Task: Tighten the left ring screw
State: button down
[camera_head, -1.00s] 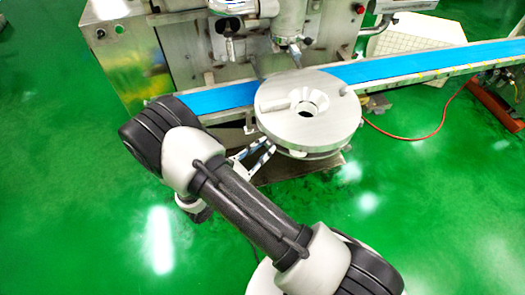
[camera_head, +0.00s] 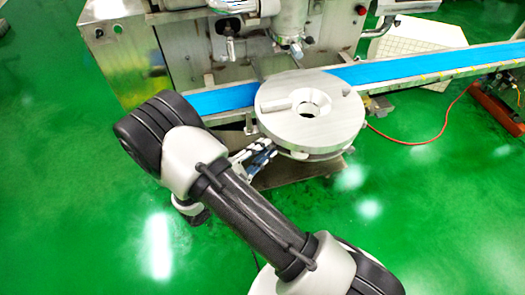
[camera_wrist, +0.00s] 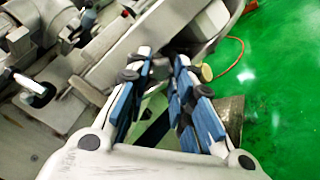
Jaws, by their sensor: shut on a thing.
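A round metal disc unit (camera_head: 330,125) with a central hole stands in front of the machine. My gripper (camera_head: 272,148) reaches in from the lower left, its fingertips at the disc's near left edge, below the top face. In the wrist view, the two blue-padded fingers of my gripper (camera_wrist: 163,62) point at the grey side of the disc unit (camera_wrist: 200,22). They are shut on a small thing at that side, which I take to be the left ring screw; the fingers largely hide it. A pale yellow round knob (camera_wrist: 206,72) shows just right of the right finger.
A blue conveyor belt (camera_head: 410,65) runs behind the disc. The machine body (camera_head: 185,50) with its nozzles (camera_head: 290,38) stands behind that. A red cable (camera_head: 425,138) lies on the right. The green floor (camera_head: 430,220) is clear in front.

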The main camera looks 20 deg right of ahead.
dwell(0.4)
jog(key=c, duration=1.4)
grip_release()
jog(key=v, duration=1.2)
